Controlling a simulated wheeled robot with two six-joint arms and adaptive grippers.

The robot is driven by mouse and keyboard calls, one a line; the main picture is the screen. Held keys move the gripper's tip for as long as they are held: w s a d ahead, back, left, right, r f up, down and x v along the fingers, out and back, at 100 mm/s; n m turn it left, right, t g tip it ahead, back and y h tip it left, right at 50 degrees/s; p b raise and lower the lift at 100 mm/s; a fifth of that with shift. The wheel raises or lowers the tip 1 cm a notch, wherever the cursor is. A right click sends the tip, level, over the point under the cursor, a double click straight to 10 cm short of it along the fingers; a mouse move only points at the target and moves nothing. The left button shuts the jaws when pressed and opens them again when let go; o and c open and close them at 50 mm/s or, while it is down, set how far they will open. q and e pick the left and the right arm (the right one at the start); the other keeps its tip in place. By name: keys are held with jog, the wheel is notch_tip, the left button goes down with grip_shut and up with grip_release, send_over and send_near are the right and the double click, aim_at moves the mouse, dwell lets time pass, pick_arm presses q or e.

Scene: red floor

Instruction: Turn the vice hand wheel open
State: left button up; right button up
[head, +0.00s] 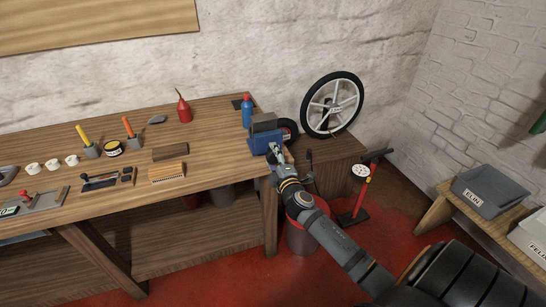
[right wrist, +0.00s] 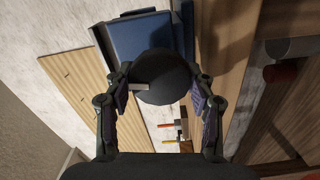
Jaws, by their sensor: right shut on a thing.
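The blue vice (head: 262,141) stands on the right end of the wooden workbench. In the right wrist view its blue body (right wrist: 142,38) is at the top. The vice's dark round hand wheel (right wrist: 165,82) lies in front of that body, between my right fingers. My right gripper (right wrist: 161,72) is shut on the hand wheel, one finger at each side of its rim. In the head view my right gripper (head: 275,158) reaches the front of the vice and hides the hand wheel. My left gripper is in neither view.
The workbench (head: 222,150) carries a blue bottle (head: 247,112), a red oil can (head: 183,110) and several tools further left. A spoked bicycle wheel (head: 333,104) stands behind, to the right. A red bin (head: 302,238) is below my right arm. A red stand (head: 360,195) is right of it.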

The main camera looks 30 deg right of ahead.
jog(key=o, duration=1.2)
jog(key=shift+c, duration=0.2)
jog(key=shift+s, duration=0.1)
jog(key=v, duration=0.7)
jog(key=shift+s+a, duration=0.15)
jog(key=shift+s, duration=0.25)
